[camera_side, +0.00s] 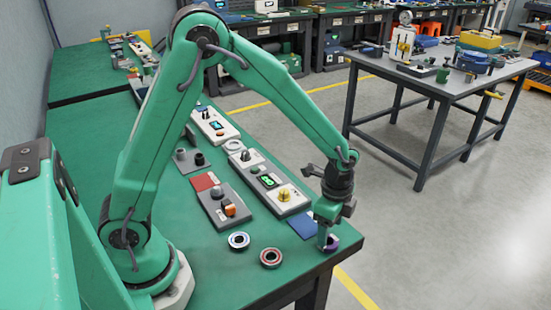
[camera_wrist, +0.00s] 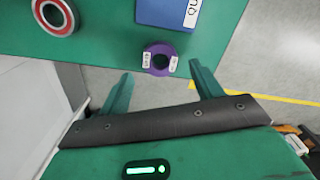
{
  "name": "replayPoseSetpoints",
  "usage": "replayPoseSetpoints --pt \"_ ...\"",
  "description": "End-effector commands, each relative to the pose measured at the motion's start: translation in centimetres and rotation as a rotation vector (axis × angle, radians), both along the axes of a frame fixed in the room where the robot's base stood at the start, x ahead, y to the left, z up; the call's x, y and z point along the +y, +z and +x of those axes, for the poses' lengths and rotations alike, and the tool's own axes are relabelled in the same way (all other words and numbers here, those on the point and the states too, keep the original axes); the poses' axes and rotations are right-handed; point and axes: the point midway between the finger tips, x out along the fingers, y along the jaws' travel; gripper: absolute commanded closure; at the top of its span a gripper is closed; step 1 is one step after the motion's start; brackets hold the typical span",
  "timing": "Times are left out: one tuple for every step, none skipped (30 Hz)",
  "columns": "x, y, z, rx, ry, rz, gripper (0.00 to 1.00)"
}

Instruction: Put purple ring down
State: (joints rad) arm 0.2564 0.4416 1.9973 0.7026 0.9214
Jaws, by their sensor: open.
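The purple ring (camera_wrist: 160,50) lies on the green table top (camera_wrist: 105,60) near the table's edge, with small white labels on its face. In the side view the ring (camera_side: 332,243) shows partly behind my gripper (camera_side: 325,240), at the table's front right corner. In the wrist view my gripper (camera_wrist: 162,85) is open, with its two green fingers spread to the left and right of the ring and the ring just beyond their tips. I cannot tell the exact height of the fingertips over the table.
A red-rimmed ring (camera_side: 271,258) and a silver ring (camera_side: 239,241) lie to the left on the table. A blue card (camera_side: 302,225) lies behind the gripper. Test devices (camera_side: 280,195) stand farther back. The table edge is close to the purple ring, with floor beyond.

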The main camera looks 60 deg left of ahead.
Motion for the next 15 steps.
replayPoseSetpoints --pt "0.0 0.9 0.1 -0.005 0.000 -0.001 0.35" --pt "0.0 1.4 0.1 -0.005 0.000 -0.001 0.35" --pt "0.0 2.1 0.1 -0.005 0.000 -0.001 0.35" --pt "0.0 2.7 0.1 -0.005 0.000 -0.001 0.35" --pt "0.0 3.2 0.1 -0.005 0.000 -0.001 0.35" --pt "0.0 3.8 0.1 -0.005 0.000 -0.001 0.35" --pt "0.0 4.3 0.1 -0.005 0.000 -0.001 0.35" --pt "0.0 4.8 0.1 -0.005 0.000 -0.001 0.35" --pt "0.0 5.4 0.1 -0.004 0.000 -0.001 0.35" --pt "0.0 5.8 0.1 -0.005 0.000 -0.001 0.35" --pt "0.0 6.2 0.0 -0.004 0.000 -0.001 0.35" --pt "0.0 6.7 0.1 -0.004 0.000 -0.001 0.35" --pt "0.0 7.0 0.0 -0.003 0.000 -0.001 0.35" --pt "0.0 7.2 0.0 -0.001 0.000 -0.001 0.35" --pt "0.0 7.6 0.0 -0.002 0.000 0.000 0.35"
